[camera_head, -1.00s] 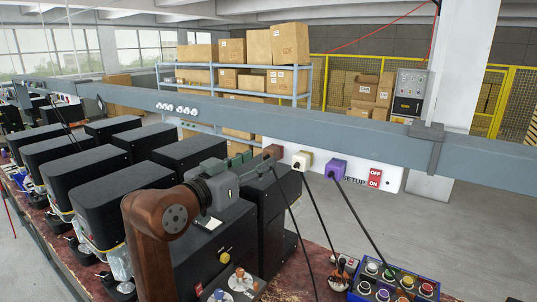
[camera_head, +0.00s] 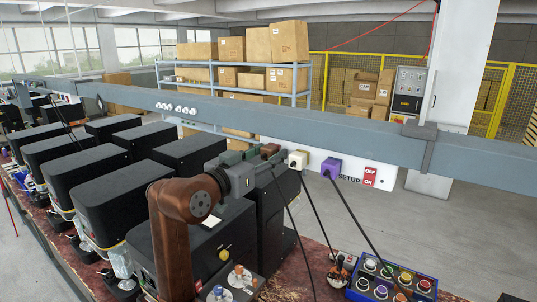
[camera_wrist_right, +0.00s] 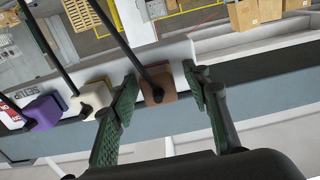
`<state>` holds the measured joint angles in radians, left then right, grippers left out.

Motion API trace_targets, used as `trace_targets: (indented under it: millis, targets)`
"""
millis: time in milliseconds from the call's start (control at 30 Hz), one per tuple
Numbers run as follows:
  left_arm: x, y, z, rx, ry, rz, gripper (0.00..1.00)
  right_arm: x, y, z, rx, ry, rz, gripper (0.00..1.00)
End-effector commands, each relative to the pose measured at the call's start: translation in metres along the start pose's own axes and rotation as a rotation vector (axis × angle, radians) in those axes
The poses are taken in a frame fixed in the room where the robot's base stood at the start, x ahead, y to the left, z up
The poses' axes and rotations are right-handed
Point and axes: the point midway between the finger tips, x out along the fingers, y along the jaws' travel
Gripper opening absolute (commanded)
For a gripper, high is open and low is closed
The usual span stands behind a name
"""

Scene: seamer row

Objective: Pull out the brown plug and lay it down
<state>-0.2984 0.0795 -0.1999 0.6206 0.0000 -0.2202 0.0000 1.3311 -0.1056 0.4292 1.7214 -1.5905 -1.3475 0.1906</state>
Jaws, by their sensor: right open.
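The brown plug (camera_head: 270,150) sits in the white panel on the grey rail, at the left end of a row of plugs. In the right wrist view the brown plug (camera_wrist_right: 158,86) lies between the two green-padded fingers, with its black cord hanging off it. My right gripper (camera_head: 256,159) is open at the plug, and in the wrist view (camera_wrist_right: 161,82) a gap shows on each side of it. Whether a finger touches the plug's far part cannot be told. My left gripper is not in view.
A white plug (camera_head: 298,159) and a purple plug (camera_head: 331,167) sit to the right of the brown one, their cords hanging. A red-and-white switch (camera_head: 369,176) is further right. Black machines (camera_head: 120,195) fill the left. A button box (camera_head: 390,282) stands below on the bench.

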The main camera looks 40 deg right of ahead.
Motion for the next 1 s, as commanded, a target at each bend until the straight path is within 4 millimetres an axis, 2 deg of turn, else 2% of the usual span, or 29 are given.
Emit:
trace_targets:
  millis: [133, 833, 1000]
  targets:
    - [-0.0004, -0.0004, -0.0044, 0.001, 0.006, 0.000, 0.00, -0.0003, 0.0006, -0.0003, 0.000, 0.000, 0.000, 0.43]
    - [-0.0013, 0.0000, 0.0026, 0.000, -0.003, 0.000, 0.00, -0.0003, 0.0006, -0.0002, 0.000, 0.000, 0.000, 0.43]
    - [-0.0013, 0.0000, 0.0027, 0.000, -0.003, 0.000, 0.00, -0.0004, 0.0006, -0.0002, 0.000, 0.000, 0.000, 0.32]
